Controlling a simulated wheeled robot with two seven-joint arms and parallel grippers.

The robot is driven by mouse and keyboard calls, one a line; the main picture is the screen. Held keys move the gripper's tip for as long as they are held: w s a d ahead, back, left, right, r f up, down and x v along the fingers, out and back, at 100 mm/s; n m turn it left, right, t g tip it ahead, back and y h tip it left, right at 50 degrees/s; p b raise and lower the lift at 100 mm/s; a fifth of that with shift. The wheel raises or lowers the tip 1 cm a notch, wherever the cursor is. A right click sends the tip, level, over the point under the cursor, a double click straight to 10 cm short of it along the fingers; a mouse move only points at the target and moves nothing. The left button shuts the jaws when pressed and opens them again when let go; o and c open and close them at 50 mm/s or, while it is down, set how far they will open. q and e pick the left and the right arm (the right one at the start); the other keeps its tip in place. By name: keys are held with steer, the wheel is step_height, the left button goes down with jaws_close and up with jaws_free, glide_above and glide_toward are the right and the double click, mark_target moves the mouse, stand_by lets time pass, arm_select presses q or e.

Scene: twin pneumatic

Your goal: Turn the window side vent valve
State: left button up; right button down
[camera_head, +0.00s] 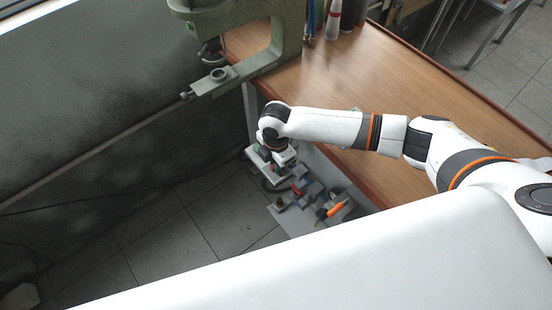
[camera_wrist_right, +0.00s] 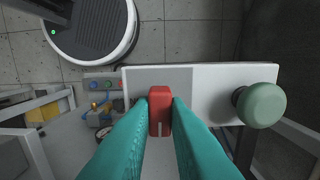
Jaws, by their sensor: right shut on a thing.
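My right gripper (camera_head: 287,160) reaches down over the edge of the wooden table to pneumatic fittings below. In the right wrist view, its teal fingers (camera_wrist_right: 159,122) are shut on a red valve handle (camera_wrist_right: 160,97). The handle stands in front of a pale plate (camera_wrist_right: 210,82). A round green knob (camera_wrist_right: 262,104) sits at the plate's right end, apart from the fingers. The valve body below the handle is hidden by the fingers. My left gripper is not in view.
A lower grey fitting panel with an orange-handled part (camera_head: 333,210) lies close by. A green press (camera_head: 245,45) stands on the wooden table (camera_head: 335,75). In the right wrist view, a small button box (camera_wrist_right: 103,83) and gauges are left of the fingers. Floor left of the fittings is open.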

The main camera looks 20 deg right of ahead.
steer(key=shift+n, duration=0.3)
steer(key=c, duration=1.4)
jaws_free()
steer(key=shift+r, duration=0.1)
step_height(320, 180, up, 12)
steer(key=b, duration=0.1)
steer(key=shift+b, duration=0.4)
